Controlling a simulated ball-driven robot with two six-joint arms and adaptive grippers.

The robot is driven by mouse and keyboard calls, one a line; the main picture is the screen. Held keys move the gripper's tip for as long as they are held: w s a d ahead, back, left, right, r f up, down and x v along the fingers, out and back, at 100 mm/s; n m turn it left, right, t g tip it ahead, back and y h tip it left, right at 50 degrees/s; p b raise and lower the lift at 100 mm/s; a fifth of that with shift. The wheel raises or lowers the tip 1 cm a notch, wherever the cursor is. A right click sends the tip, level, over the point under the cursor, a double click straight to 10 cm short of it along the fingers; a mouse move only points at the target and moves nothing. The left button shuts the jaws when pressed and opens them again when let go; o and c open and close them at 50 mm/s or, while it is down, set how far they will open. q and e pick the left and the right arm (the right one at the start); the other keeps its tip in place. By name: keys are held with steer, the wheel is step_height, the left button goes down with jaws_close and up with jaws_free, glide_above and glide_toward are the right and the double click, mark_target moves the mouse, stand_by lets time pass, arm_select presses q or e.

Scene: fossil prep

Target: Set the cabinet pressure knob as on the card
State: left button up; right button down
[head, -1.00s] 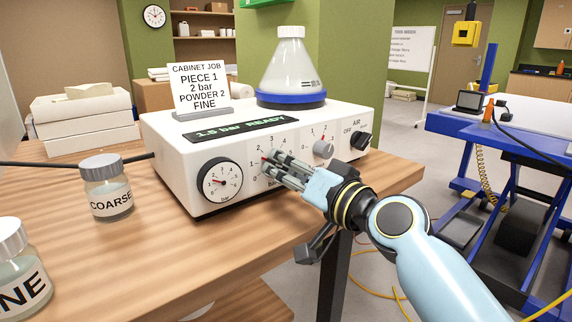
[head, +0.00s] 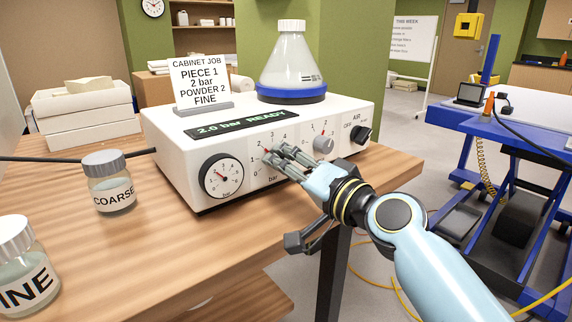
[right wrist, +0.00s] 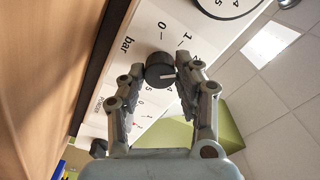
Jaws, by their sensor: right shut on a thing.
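The white cabinet (head: 165,140) stands on the wooden table. Its display (head: 240,124) reads "2.0 bar READY". The card (head: 201,82) on top reads "CABINET JOB, PIECE 1, 2 bar, POWDER 2, FINE". My right gripper (head: 276,153) is at the front panel, shut on the pressure knob. The fingers largely hide this knob in the head view. The right wrist view shows the dark round pressure knob (right wrist: 158,68) between the two fingertips, with a pale pointer line and the bar scale around it. My left gripper is not in view.
A round gauge (head: 221,176) sits left of the knob. The grey powder knob (head: 323,144) and black air knob (head: 361,133) are close on the right. A flask (head: 291,65) stands on top. Jars labelled COARSE (head: 113,190) and partly "INE" (head: 25,275) stand on the table.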

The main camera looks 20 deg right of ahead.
steer(key=c, duration=0.9)
jaws_free()
steer(key=v, duration=1.2)
steer(key=shift+r, duration=0.1)
